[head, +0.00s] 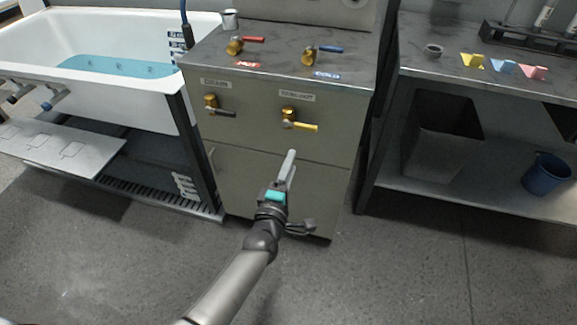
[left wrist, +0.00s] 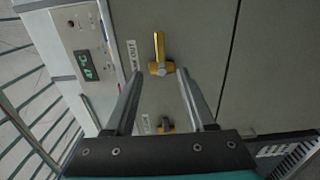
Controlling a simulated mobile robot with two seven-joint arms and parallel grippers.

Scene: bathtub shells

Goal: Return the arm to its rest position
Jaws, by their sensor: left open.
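My left gripper (head: 289,160) is in front of the grey cabinet (head: 250,180), below the yellow-handled valve (head: 303,126). In the left wrist view its two fingers (left wrist: 160,76) are apart with nothing between them. The yellow-handled valve (left wrist: 158,52) shows beyond the fingertips, and no contact is visible. The dark-handled valve (left wrist: 166,125) shows farther down between the fingers; it is at the left of the cabinet front in the head view (head: 216,108). My left arm reaches up from the bottom of the head view. My right gripper is not in view.
Red-handled (head: 240,44) and blue-handled (head: 318,53) taps stand on the cabinet top beside a metal cup (head: 230,19). A white bathtub (head: 95,80) holding blue water is left. A shelf table (head: 480,82) with coloured pieces is right. Floor in front is clear.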

